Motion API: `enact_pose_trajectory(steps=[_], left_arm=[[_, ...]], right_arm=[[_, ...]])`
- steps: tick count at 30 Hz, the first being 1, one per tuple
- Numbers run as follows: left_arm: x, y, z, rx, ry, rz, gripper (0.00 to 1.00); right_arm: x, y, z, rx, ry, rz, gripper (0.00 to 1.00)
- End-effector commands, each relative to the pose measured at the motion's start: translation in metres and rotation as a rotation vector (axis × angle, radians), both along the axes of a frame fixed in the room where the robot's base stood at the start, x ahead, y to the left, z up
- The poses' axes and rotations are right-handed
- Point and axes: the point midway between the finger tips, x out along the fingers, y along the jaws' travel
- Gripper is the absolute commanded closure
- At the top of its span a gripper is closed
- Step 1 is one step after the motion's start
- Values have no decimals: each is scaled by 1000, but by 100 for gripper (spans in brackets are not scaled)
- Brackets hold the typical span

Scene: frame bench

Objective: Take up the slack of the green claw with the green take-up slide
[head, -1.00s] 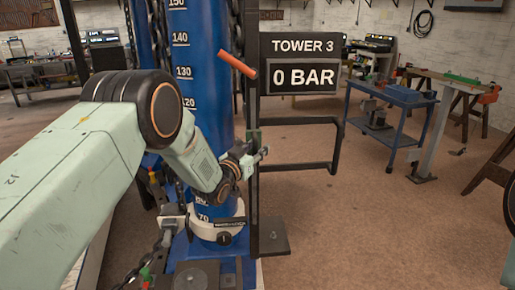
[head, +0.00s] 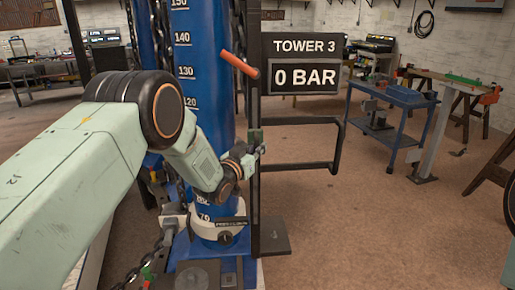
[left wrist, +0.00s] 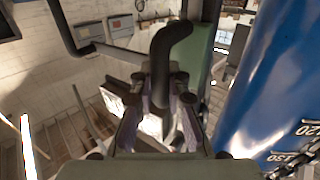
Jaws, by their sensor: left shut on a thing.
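The green take-up slide (head: 255,137) sits on the black upright post beside the blue tower, below the tower sign. In the left wrist view, its green body (left wrist: 203,55) stands behind a dark bent handle (left wrist: 165,62). My left gripper (head: 252,160) is at the slide, and in the left wrist view its fingers (left wrist: 160,118) are shut around the handle's lower part. The fingers hide the grasped part. A small green piece (head: 147,272) shows by the dark chain at the lower left; I cannot tell whether it is the green claw. My right gripper is not in view.
The blue tower (head: 205,60) with its scale stands close beside my left arm. A sign (head: 303,63) reads "TOWER 3, 0 BAR". A black bar frame (head: 337,148) juts right from the post. A blue cart (head: 405,98) stands at right; the floor between is clear.

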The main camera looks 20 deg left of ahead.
Motion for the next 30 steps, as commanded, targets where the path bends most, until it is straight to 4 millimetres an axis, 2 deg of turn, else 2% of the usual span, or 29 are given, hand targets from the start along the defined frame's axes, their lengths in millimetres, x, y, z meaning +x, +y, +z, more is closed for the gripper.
enact_pose_trajectory(steps=[11,16,24,30], left_arm=[[0,0,0,0,-2,-1,100],[0,0,-12,0,-1,-1,100],[-2,-1,-43,1,9,-2,100],[-1,-1,-42,1,8,-2,100]], right_arm=[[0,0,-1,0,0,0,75],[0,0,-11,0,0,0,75],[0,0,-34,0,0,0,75],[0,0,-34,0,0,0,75]])
